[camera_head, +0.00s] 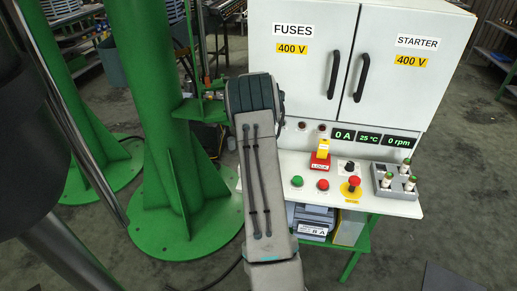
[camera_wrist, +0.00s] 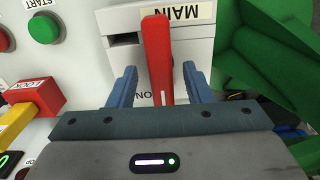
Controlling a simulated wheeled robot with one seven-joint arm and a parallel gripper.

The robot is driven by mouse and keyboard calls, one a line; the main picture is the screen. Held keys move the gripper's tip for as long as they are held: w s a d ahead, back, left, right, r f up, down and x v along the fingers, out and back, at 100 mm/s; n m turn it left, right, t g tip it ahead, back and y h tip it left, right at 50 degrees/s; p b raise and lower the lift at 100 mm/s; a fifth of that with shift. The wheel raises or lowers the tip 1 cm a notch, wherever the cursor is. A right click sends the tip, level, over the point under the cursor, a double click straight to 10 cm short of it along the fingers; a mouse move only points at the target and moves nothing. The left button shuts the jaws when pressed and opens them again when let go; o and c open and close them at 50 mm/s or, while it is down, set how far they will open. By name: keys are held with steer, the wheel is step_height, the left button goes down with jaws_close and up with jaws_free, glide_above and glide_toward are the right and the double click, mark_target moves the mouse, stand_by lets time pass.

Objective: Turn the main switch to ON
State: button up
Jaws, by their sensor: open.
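In the wrist view the main switch (camera_wrist: 200,45) is a light grey box with an upside-down MAIN label at its top. Its long red handle (camera_wrist: 157,50) stands nearly upright in the picture, leaning slightly. The letters ON show beside the handle's lower end. My gripper (camera_wrist: 160,70) is open, with one blue finger on each side of the red handle and a visible gap on both sides. The handle's lower end is hidden behind the gripper body. In the head view my arm hides the switch and the fingers.
The panel carries a green START button (camera_wrist: 43,28) and a red LOCK block (camera_wrist: 37,97) left of the gripper in the wrist view. Green structure (camera_wrist: 270,45) is close on the right. In the head view stand the white cabinet (camera_head: 310,75), a red emergency stop (camera_head: 354,181) and green column (camera_head: 150,90).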

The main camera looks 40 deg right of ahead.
step_height(320, 180, up, 14)
stand_by(0.4)
steer(key=shift+f, duration=0.1)
stand_by(0.3)
